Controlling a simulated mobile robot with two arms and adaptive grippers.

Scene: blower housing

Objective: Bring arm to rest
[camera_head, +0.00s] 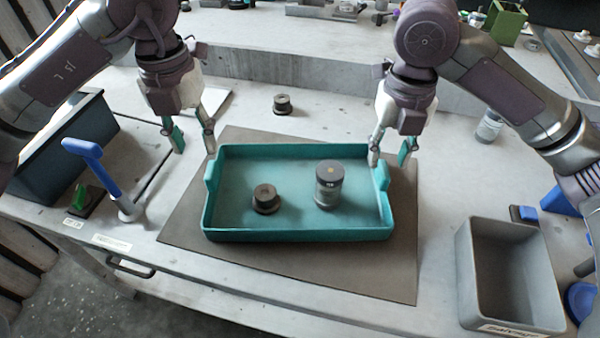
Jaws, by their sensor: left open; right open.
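My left gripper (193,142) is open and empty, pointing down just outside the upper left corner of a teal tray (300,236). My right gripper (390,158) is open at the tray's upper right corner; one finger overlaps the tray's right end in the picture, and I cannot tell if it touches. The tray lies on a brown mat (380,275). Inside it are a short dark round part (266,198) on the left and an upright jar with a dark lid (328,186) on the right.
Another dark round part (282,104) stands behind the tray. A grey bin (510,275) is at the right front, and a dark bin (65,150) at the left. A blue-handled tool (100,170) stands at left. A clear jar (489,126) is near my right arm. The bench behind the tray is mostly free.

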